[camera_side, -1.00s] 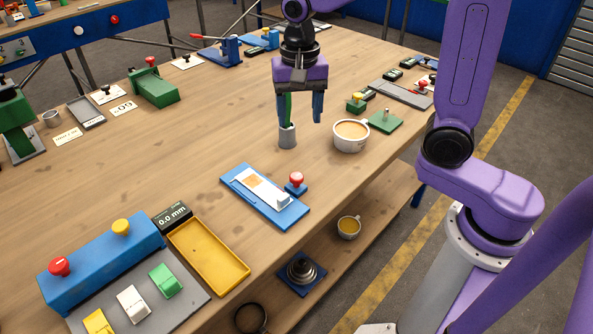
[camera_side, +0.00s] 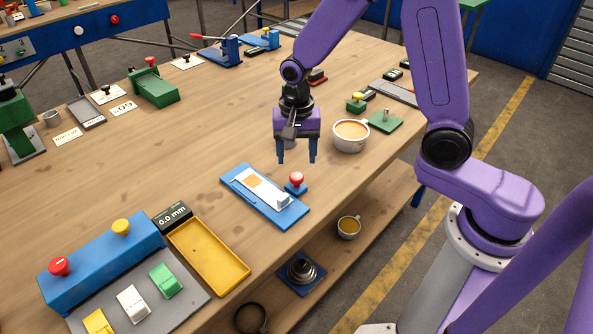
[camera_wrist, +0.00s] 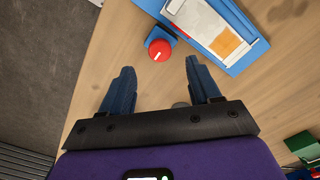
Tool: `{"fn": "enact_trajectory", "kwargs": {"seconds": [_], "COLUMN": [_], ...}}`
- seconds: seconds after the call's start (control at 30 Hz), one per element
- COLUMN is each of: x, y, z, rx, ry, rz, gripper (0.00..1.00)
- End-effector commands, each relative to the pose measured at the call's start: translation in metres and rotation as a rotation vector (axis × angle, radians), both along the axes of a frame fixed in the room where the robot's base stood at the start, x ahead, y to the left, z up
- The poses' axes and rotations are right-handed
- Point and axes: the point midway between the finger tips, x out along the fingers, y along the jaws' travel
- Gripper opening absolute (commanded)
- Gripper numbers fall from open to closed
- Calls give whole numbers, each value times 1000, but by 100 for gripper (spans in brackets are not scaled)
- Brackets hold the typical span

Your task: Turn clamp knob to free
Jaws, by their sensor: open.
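The clamp knob (camera_side: 296,179) is a red round knob on a small blue base, beside a blue plate (camera_side: 237,179) that carries a white slide and an orange-tan patch. In the wrist view the red knob (camera_wrist: 159,50) lies beyond my fingertips, between their lines, with the blue plate (camera_wrist: 236,68) at upper right. My gripper (camera_side: 297,160) is open and empty, pointing down above the bench, just behind the knob in the side view. It also shows in the wrist view (camera_wrist: 160,66). The fingers are apart from the knob.
A white cup (camera_side: 351,136) of tan liquid stands right of my gripper. A yellow tray (camera_side: 208,256) and a blue box (camera_side: 100,259) with red and yellow knobs stand at front left. A green block with a pin (camera_side: 385,121) lies behind the cup. The bench's middle is clear.

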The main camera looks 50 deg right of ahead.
Motion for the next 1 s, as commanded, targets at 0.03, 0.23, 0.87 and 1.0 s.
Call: {"fn": "enact_trajectory", "kwargs": {"seconds": [0.03, 0.23, 0.87, 1.0], "x": [-1, -1, 0, 0], "y": [0, -1, 0, 0], "z": [-9, -37, -60, -60], "rx": [-2, -1, 0, 0], "ry": [6, 4, 0, 0], "rz": [0, -1, 0, 0], "gripper": [62, 62, 59, 13]}}
